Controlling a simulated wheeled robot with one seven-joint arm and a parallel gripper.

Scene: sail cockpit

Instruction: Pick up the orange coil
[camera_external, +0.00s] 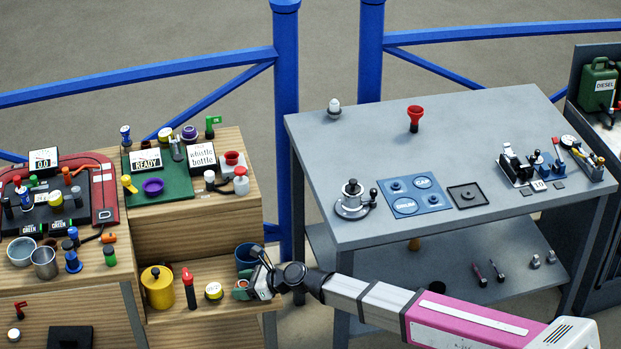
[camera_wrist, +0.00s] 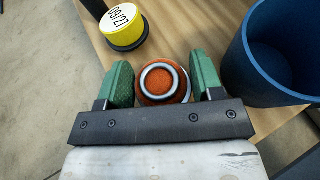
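The orange coil (camera_wrist: 162,83) sits on the wooden surface in the wrist view, a round orange piece with a pale ring on its top. My gripper (camera_wrist: 161,84) is open around it, one green finger pad on each side, with a narrow gap showing on the right. Contact on the left side is hard to tell. In the external view my gripper (camera_external: 248,288) is low at the right end of the lower wooden shelf. The coil is mostly hidden there by the gripper.
A dark blue cup (camera_wrist: 265,60) stands close to the right finger; it also shows in the external view (camera_external: 246,257). A yellow labelled cylinder (camera_wrist: 124,24) is at the upper left. A red-topped dark bottle (camera_external: 189,288) and a yellow pot (camera_external: 157,288) stand further left on the shelf.

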